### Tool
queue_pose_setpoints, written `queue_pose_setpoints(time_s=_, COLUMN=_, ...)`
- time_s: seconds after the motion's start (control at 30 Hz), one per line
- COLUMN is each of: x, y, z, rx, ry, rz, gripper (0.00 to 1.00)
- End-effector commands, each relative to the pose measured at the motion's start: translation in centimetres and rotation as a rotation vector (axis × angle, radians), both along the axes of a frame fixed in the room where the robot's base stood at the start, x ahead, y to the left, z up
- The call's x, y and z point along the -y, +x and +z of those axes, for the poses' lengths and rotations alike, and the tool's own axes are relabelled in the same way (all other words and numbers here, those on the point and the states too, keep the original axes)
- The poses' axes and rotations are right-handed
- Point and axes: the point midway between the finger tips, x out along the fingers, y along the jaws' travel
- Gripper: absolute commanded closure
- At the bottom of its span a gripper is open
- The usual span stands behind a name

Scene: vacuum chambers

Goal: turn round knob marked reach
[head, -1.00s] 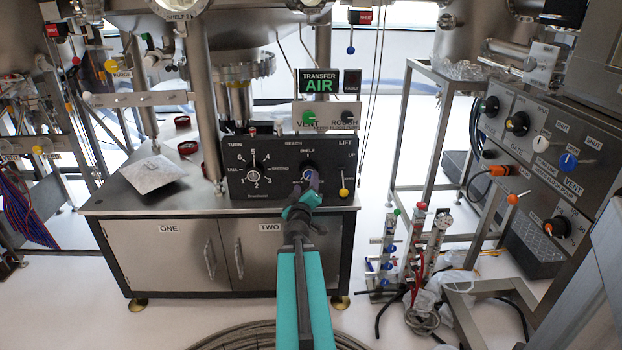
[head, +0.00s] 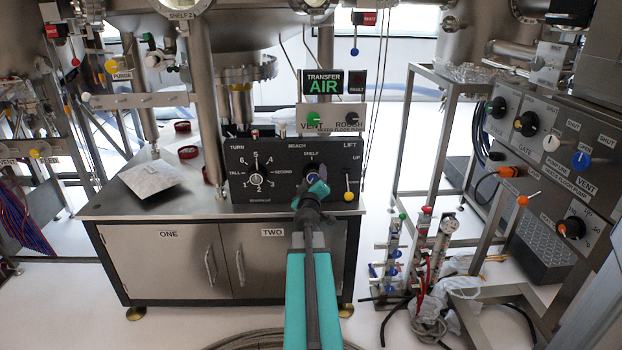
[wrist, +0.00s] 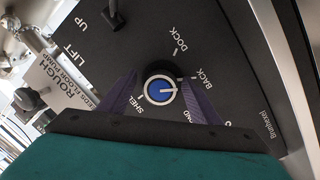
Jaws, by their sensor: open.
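The round reach knob (head: 313,172) is on the right half of the black control panel (head: 284,192), under the word REACH. My gripper (head: 311,190) is in front of it and hides part of it. In the wrist view the knob (wrist: 160,88) has a blue cap with a white line pointing right, roughly toward BACK. The dark purple fingers of my gripper (wrist: 159,92) are open, one on each side of the knob. I cannot tell whether they touch it. DOCK and SHELF labels surround the knob.
The yellow-tipped LIFT lever (head: 348,196) is close on the right. The numbered TURN dial (head: 256,179) is on the left. Above are the VENT and ROUGH plate (head: 331,118) and the TRANSFER AIR sign (head: 322,86). A metal plate (head: 153,179) lies on the bench.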

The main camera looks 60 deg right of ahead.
Motion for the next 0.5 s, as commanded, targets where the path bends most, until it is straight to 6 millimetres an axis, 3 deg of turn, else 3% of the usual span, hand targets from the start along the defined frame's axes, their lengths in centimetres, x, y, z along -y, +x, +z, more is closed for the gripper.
queue_pose_setpoints(time_s=0.2, x=-0.32, y=0.35, z=0.02, rx=0.000, ry=0.000, rz=0.006, gripper=0.42)
queue_pose_setpoints(time_s=0.43, x=-0.48, y=0.53, z=0.02, rx=0.000, ry=-0.001, rz=0.008, gripper=0.81)
queue_pose_setpoints(time_s=0.5, x=0.41, y=1.03, z=0.02, rx=0.000, ry=-0.001, rz=0.012, gripper=0.82)
